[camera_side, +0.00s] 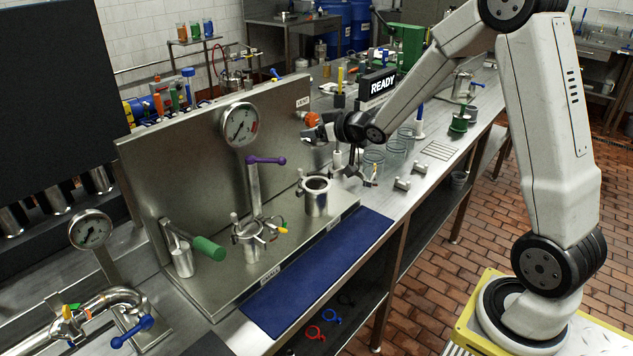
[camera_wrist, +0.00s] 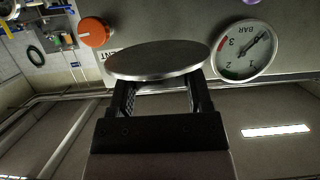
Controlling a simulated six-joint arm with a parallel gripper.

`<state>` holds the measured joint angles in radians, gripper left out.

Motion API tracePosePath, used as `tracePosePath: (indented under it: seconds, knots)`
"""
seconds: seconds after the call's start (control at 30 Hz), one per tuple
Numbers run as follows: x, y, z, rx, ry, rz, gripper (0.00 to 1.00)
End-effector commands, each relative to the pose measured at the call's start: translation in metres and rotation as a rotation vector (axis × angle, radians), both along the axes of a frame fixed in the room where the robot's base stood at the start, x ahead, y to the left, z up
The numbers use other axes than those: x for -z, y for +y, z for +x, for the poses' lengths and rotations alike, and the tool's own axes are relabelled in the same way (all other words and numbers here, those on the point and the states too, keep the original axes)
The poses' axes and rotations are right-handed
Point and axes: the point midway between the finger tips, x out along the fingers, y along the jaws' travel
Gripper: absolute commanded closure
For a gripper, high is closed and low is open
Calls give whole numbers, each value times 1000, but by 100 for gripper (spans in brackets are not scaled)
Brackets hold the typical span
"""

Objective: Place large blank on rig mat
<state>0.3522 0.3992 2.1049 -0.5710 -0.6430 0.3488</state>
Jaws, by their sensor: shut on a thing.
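The large blank is a round grey metal disc (camera_wrist: 157,60), seen at a slant in the wrist view. My gripper (camera_wrist: 160,92) is shut on it, with the disc across the ends of both fingers. In the side view my gripper (camera_side: 322,131) is in the air in front of the steel back panel, near the orange knob; the disc is too small there to make out clearly. The rig mat looks to be the dark blue mat (camera_side: 318,270) along the bench's front edge. It is bare, and my gripper is well behind it and above.
The steel rig panel (camera_side: 185,160) carries a pressure gauge (camera_side: 238,125) and an orange knob (camera_wrist: 93,32). An open steel pipe stub (camera_side: 316,197), a purple-handled valve (camera_side: 265,161) and a green-handled valve (camera_side: 208,247) stand between panel and mat. Glass jars (camera_side: 374,160) stand right of the gripper.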

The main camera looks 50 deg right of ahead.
Motion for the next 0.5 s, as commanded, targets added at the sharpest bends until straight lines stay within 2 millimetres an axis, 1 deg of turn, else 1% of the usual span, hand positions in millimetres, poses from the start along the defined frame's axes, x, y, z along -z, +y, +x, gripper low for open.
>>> tracePosePath:
  seconds: [0.03, 0.17, 0.2, 0.37, 0.5]
  knots:
    - [-7, 0, 1, 0, -5, -1, 100]
    - [-24, 0, 0, -1, -6, -2, 100]
    - [-26, 4, 0, -10, -3, -1, 100]
    - [-25, 41, -5, -102, -4, -5, 100]
    - [-26, 79, -13, -198, -8, -9, 100]
